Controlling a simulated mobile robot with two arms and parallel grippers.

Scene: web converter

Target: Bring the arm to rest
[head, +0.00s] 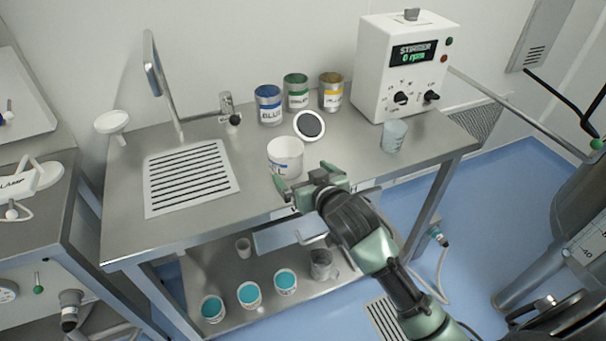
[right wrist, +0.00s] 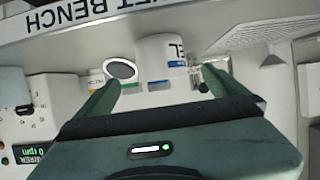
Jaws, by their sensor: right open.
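My right gripper (head: 303,179) is at the front edge of the steel bench, its arm coming in from the lower right. Its jaws are open and nothing is seen held in them. A white tub (head: 285,157) stands on the bench just beyond the fingertips. In the right wrist view, which is upside down, the two green fingers (right wrist: 160,88) are spread apart and the tub (right wrist: 160,58) shows between them, apart from them as far as I can tell. My left gripper is not in view.
The bench (head: 240,205) holds blue, green and yellow paint cans (head: 296,92), a round black-and-white disc (head: 309,125), a stirrer box (head: 402,65), a translucent beaker (head: 394,136) and a sink grate (head: 190,177). Several teal-filled tubs (head: 249,294) stand on the lower shelf.

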